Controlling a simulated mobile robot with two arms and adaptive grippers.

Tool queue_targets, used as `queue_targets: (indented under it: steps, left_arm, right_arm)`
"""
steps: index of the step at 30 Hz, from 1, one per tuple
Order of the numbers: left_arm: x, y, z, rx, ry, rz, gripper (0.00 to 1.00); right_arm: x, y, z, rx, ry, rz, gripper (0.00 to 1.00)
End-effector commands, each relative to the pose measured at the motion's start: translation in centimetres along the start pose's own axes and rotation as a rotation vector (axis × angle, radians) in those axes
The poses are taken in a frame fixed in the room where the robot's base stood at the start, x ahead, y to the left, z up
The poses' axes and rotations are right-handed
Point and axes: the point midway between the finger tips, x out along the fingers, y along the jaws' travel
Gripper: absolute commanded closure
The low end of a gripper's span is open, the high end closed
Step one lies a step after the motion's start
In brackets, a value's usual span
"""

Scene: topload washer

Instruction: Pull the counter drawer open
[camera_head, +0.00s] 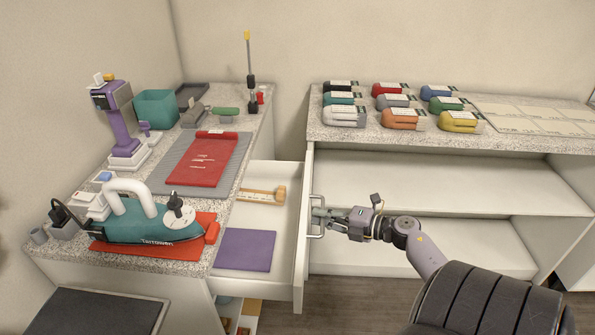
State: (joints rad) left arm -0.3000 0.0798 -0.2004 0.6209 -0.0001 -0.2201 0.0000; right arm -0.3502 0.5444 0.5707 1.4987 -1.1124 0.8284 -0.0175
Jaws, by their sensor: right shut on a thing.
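The counter drawer (286,211) stands pulled out to the right from under the granite-topped counter (240,130) on the left. Inside it lie a purple flat piece (245,250) and a wooden tool (262,195). The drawer's metal handle (316,232) is on its right-hand front face. My right gripper (322,215) is shut on the handle, its arm coming in from the lower right. The fingertips are small in the picture and partly overlap the handle. My left gripper is not in view.
On the left counter stand a teal iron (150,226), a red folded cloth (207,158) and a purple machine (118,115). A shelf unit (440,180) with several coloured bundles on top stands close behind the drawer front. Floor (365,300) shows right of the drawer.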

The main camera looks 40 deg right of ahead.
Motion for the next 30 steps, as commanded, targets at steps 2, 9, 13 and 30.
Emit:
queue_targets:
  steps: [2, 9, 13, 30]
  left_arm:
    - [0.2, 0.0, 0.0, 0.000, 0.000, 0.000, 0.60]
    - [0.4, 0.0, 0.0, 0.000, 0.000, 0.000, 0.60]
    - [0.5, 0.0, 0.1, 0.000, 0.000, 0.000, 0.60]
    - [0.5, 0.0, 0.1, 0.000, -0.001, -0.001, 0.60]
  right_arm:
    - [-1.3, -0.5, 0.5, -0.001, -0.002, -0.004, 1.00]
    - [-3.4, -0.9, 1.4, -0.002, 0.000, -0.002, 1.00]
    - [-3.9, -0.9, 1.6, -0.002, 0.000, -0.001, 1.00]
    - [-3.9, -0.9, 1.6, -0.001, 0.000, -0.001, 0.78]
